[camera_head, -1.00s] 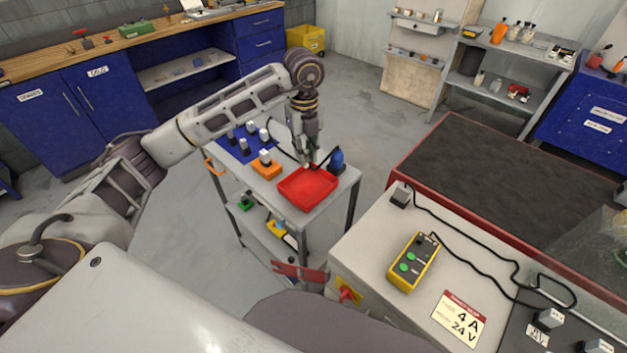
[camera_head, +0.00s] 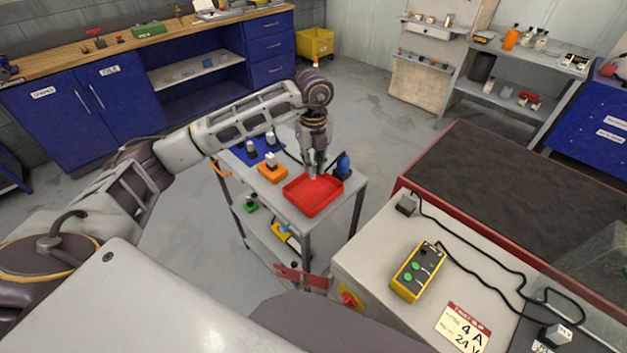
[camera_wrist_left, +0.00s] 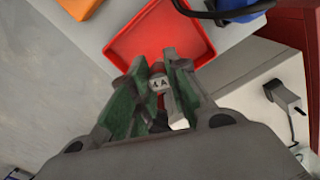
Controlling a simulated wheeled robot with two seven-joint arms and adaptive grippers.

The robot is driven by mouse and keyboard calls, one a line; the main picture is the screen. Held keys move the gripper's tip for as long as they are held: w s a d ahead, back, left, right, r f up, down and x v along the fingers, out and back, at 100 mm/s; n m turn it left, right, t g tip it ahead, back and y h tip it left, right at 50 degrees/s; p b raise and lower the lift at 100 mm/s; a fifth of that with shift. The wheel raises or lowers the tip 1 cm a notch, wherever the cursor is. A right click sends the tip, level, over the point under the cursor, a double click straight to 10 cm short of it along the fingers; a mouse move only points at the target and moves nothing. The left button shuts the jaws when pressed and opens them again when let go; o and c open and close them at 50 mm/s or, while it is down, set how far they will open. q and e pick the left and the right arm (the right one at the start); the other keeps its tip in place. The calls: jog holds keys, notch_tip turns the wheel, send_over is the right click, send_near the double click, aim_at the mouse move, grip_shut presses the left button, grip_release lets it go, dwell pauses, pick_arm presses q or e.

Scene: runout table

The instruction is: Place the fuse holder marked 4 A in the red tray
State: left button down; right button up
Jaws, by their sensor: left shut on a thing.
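My left gripper (camera_head: 314,175) is over the red tray (camera_head: 325,202) on the small grey cart. In the left wrist view the gripper (camera_wrist_left: 160,72) is shut on a small fuse holder (camera_wrist_left: 160,85) with a white label reading 4 A. The fuse holder is between the green finger pads, above the near edge of the red tray (camera_wrist_left: 135,45). I cannot tell whether it touches the tray. The visible tray floor is empty. My right gripper is not in view.
A blue mat (camera_head: 240,153) holds more parts. A yellow control box (camera_head: 418,272) lies on the grey bench at right.

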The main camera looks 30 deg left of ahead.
aim_at(313, 178)
pick_arm(q)
notch_tip(313, 178, down, 2)
jog(key=shift+f, duration=0.3)
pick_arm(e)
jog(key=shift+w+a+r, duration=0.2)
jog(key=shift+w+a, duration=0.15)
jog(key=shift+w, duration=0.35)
pick_arm(q)
jog(key=shift+f, duration=1.9)
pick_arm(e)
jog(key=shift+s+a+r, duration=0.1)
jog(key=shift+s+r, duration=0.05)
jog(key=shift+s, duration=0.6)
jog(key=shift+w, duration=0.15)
